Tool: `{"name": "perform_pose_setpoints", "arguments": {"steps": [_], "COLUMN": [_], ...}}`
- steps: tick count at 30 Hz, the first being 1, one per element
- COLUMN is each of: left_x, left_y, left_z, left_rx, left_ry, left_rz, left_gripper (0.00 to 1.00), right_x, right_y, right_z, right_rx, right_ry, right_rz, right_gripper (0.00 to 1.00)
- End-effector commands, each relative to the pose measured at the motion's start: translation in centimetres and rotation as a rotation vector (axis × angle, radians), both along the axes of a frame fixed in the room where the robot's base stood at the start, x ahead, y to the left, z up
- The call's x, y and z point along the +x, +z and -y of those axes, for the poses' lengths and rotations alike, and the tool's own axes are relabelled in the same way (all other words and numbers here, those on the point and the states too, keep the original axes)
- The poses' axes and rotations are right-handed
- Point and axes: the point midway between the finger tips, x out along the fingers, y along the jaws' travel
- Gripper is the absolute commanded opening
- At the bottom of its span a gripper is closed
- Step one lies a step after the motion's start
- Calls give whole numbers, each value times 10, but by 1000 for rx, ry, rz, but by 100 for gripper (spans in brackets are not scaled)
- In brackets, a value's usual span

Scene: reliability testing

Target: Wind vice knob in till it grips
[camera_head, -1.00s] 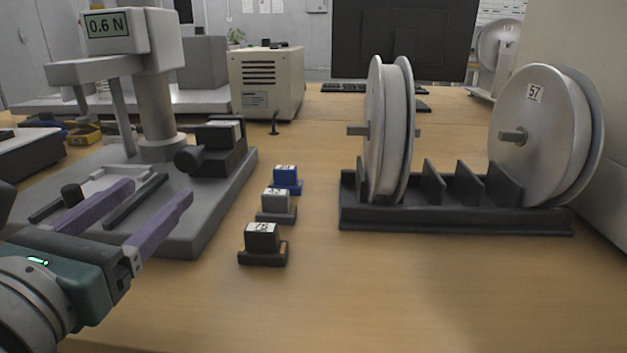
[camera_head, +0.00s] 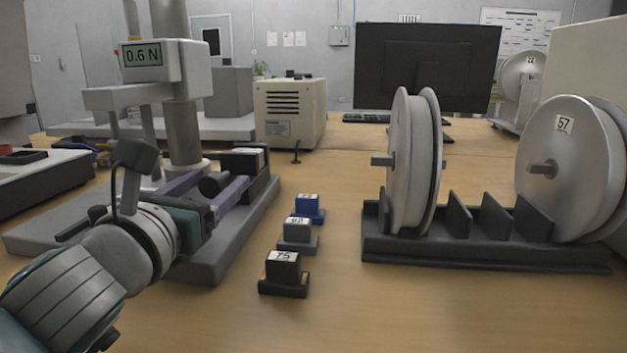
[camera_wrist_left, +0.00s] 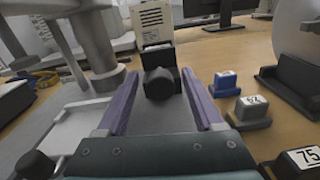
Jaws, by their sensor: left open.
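The vice is a dark block (camera_head: 243,160) with a pale top, on the grey base plate of the test stand. Its round black knob (camera_head: 213,184) faces my left arm. In the left wrist view the knob (camera_wrist_left: 158,83) is near the centre, in front of the vice block (camera_wrist_left: 160,57). My left gripper (camera_head: 222,181) has two purple fingers and is open. In the wrist view its fingers (camera_wrist_left: 161,77) lie on either side of the knob, with a visible gap on each side. What the vice jaws hold cannot be made out. My right gripper is not in view.
The test stand's head (camera_head: 165,62) reads 0.6 N above the plate. Several small labelled blocks, including a black one (camera_head: 284,271), stand right of the plate. A dark rack (camera_head: 480,250) with large reels (camera_head: 411,165) is further right. The table front is clear.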

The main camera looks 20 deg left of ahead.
Motion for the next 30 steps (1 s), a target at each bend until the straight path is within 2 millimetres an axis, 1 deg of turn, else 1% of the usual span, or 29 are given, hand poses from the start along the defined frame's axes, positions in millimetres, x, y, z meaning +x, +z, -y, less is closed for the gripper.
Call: {"name": "perform_pose_setpoints", "arguments": {"steps": [2, 20, 21, 26, 30], "left_x": [0, 0, 0, -1, 0], "left_y": [0, 0, 0, 0, 2], "left_z": [0, 0, 0, 0, 0], "left_rx": [0, 0, 0, 1, 60], "left_ry": [0, 0, 0, -1, 0], "left_rz": [0, 0, 0, 0, -16], "left_gripper": [69, 1, 0, 0, 0], "right_x": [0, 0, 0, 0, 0], "right_y": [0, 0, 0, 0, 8], "right_z": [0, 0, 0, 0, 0], "right_rx": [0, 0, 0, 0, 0], "right_ry": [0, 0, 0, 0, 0], "right_rz": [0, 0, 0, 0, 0], "right_gripper": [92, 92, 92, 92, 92]}}
